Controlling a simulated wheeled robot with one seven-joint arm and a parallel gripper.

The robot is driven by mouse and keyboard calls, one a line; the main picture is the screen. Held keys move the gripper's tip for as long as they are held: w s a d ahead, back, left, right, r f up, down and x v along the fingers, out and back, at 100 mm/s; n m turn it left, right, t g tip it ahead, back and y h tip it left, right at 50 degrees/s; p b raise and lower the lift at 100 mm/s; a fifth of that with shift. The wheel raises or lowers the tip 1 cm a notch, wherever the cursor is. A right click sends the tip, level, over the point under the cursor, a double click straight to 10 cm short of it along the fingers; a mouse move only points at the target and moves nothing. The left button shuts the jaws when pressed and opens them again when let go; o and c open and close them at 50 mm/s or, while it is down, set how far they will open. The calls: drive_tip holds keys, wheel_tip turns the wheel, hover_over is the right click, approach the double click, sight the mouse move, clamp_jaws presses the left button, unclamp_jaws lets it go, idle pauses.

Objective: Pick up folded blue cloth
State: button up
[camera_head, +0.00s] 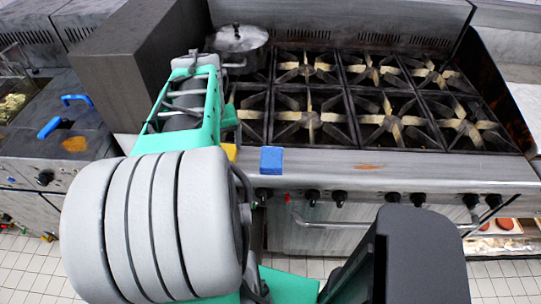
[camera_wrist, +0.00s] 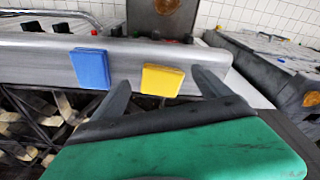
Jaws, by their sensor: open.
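The folded blue cloth (camera_head: 271,160) lies on the steel front ledge of the stove, near its left end. In the wrist view the blue cloth (camera_wrist: 90,68) is left of my gripper's fingers. My gripper (camera_wrist: 163,78) is open, with its two dark fingers apart and nothing held between them. A yellow folded cloth or sponge (camera_wrist: 162,80) shows between the fingertips, on the same ledge. In the head view my arm partly covers the yellow piece (camera_head: 231,152), and I cannot make out my fingers there.
The stove's burner grates (camera_head: 311,118) lie behind the ledge, with knobs (camera_head: 312,196) and a rail below it. A lidded pot (camera_head: 238,44) stands at the back left. A dark block (camera_head: 130,55) and a fryer with blue handles (camera_head: 50,127) are further left.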

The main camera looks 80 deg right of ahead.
sight(272, 157)
drive_tip(key=s+d+m, duration=0.1)
drive_tip(key=s+d, duration=0.1)
drive_tip(key=s, duration=0.2)
drive_tip(key=s+d+m, duration=0.1)
drive_tip(key=s+d, duration=0.1)
drive_tip(key=s, duration=0.2)
drive_tip(key=s+d+m, duration=0.1)
drive_tip(key=s+d, duration=0.1)
drive_tip(key=s, duration=0.2)
drive_tip(key=shift+s+f+m+g, duration=0.2)
drive_tip(key=shift+s+m+g, duration=0.1)
drive_tip(key=shift+s, duration=0.1)
drive_tip(key=f, duration=0.2)
drive_tip(key=d+f+p, duration=0.1)
drive_tip(key=f, duration=0.2)
drive_tip(key=f+p, duration=0.1)
drive_tip(key=f, duration=0.1)
drive_tip(key=shift+d+f, duration=0.15)
drive_tip(key=shift+f, duration=0.2)
drive_tip(key=shift+c, duration=0.5)
